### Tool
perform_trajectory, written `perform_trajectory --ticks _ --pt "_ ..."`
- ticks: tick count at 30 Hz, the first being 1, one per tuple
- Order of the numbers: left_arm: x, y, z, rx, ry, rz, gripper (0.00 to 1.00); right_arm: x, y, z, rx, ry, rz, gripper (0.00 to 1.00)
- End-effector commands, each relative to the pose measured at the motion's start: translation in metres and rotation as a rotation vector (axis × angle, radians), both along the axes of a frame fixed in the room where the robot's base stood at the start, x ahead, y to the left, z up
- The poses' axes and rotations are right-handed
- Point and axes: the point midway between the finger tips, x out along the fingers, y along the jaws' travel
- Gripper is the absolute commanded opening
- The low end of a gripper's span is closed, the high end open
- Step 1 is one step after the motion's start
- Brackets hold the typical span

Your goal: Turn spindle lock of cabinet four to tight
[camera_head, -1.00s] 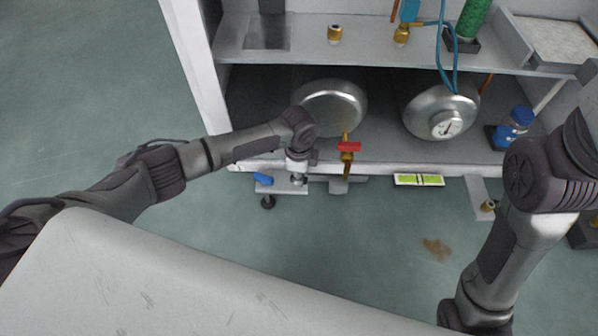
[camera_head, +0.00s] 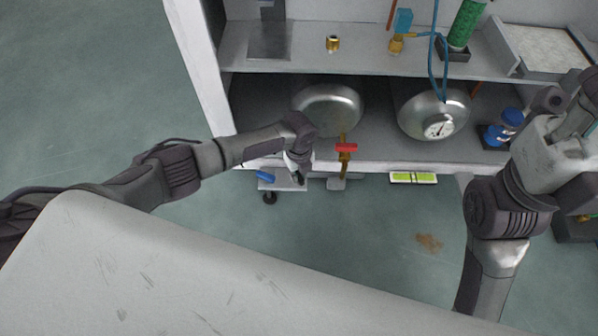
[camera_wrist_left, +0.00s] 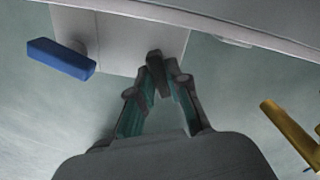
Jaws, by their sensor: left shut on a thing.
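My left gripper (camera_head: 298,178) is below the front edge of the lower shelf, at a grey bracket plate (camera_head: 282,183). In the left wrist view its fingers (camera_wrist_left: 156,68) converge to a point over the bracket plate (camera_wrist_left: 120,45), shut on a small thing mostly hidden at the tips. I cannot clearly make out the spindle lock there. A blue handle (camera_wrist_left: 60,58) is on the plate left of the fingers, apart from them; it also shows in the head view (camera_head: 265,175). My right arm is at the right edge, with no fingertips recognisable.
A brass valve with a red handle (camera_head: 346,147) stands right of my left gripper. Two silver tanks, left (camera_head: 328,108) and right (camera_head: 430,118), lie on the lower shelf. A yellow-green level (camera_head: 413,178) is at the shelf front. Open floor lies in front.

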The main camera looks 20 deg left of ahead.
Motion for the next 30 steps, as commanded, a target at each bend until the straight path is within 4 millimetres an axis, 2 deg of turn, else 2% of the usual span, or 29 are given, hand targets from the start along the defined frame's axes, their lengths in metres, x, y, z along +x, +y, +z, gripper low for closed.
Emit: perform_trajectory --ticks 6,15,30 --pt "-0.0008 -0.0006 0.0000 -0.001 0.003 -0.194 0.00 -0.0007 -0.0002 0.0002 0.001 0.000 0.001 0.44" --pt "-0.0010 -0.0005 -0.0004 -0.001 0.003 -0.392 0.00 -0.0002 -0.0003 -0.0014 0.001 0.006 0.001 0.44" --pt "-0.0014 -0.0007 -0.0005 -0.002 0.004 -0.500 0.00 0.0012 -0.0001 -0.0027 0.000 0.013 0.001 0.44"
